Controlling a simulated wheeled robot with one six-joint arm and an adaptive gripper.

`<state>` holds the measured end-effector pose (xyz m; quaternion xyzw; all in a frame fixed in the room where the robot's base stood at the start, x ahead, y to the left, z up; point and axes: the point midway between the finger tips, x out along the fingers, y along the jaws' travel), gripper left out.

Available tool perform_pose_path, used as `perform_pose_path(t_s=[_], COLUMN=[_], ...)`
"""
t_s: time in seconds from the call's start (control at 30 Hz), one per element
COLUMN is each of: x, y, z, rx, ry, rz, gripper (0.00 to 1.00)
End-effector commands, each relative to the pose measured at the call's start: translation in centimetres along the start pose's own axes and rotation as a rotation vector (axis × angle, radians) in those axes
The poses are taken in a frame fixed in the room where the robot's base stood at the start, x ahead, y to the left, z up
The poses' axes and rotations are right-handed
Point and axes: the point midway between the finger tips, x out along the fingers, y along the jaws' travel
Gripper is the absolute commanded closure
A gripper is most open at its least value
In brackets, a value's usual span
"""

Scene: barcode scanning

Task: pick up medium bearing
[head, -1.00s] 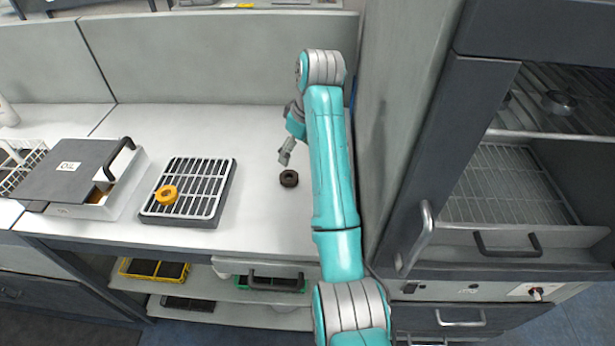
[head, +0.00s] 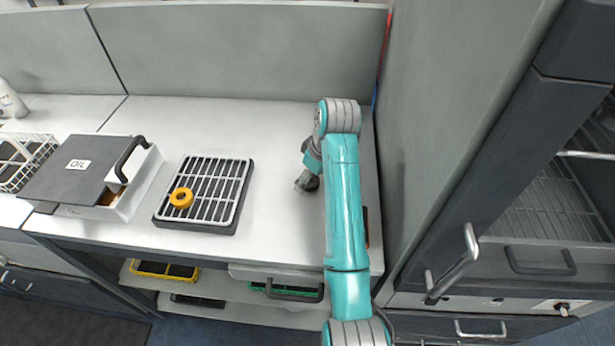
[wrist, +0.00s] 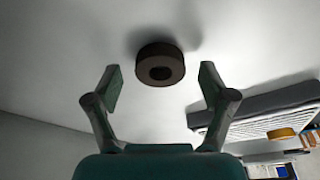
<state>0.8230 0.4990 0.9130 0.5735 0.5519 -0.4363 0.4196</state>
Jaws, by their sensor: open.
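A dark brown ring-shaped bearing (wrist: 160,53) lies flat on the white worktop in the wrist view. My gripper (head: 307,182) is low over the worktop in the head view, at the left side of my arm. In the wrist view my gripper (wrist: 160,88) is open, with one finger on each side of the bearing and a clear gap to both. The bearing appears between the fingertips, not held. In the head view the bearing is hidden or cannot be told apart from the gripper.
A dark tray with a white grid (head: 237,178) stands left of my gripper, with a yellow-orange ring (head: 181,206) on it. Further left are an OIL box (head: 75,170) and a white basket (head: 40,155). A tall grey cabinet wall (head: 425,130) rises close on the right.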

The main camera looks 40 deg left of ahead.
Motion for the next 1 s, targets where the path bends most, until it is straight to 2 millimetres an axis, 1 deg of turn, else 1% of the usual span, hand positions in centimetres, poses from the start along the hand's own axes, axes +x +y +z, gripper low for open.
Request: perform_pose_path(t_s=[0.23,0.27,0.3,0.37,0.4,0.47,0.5,0.53,0.8,1.0], x=[0.2,0.2,0.2,0.2,0.2,0.2,0.2,0.3,0.1,-0.9], y=[-0.1,-0.1,-0.1,-0.1,-0.1,-0.1,-0.1,-0.1,0.0,0.2], z=[0.1,0.1,0.1,0.1,0.1,0.1,0.1,0.1,0.1,-0.5], rx=[0.0,0.0,0.0,0.0,0.0,0.0,0.0,0.0,0.0,0.001], ry=[0.0,0.0,0.0,0.0,0.0,0.0,0.0,0.0,0.0,0.001], rz=[0.0,0.0,0.0,0.0,0.0,0.0,0.0,0.0,0.0,0.002], gripper=[0.18,0.25,0.35,0.5,0.6,0.75,0.85,0.87,0.87,0.87])
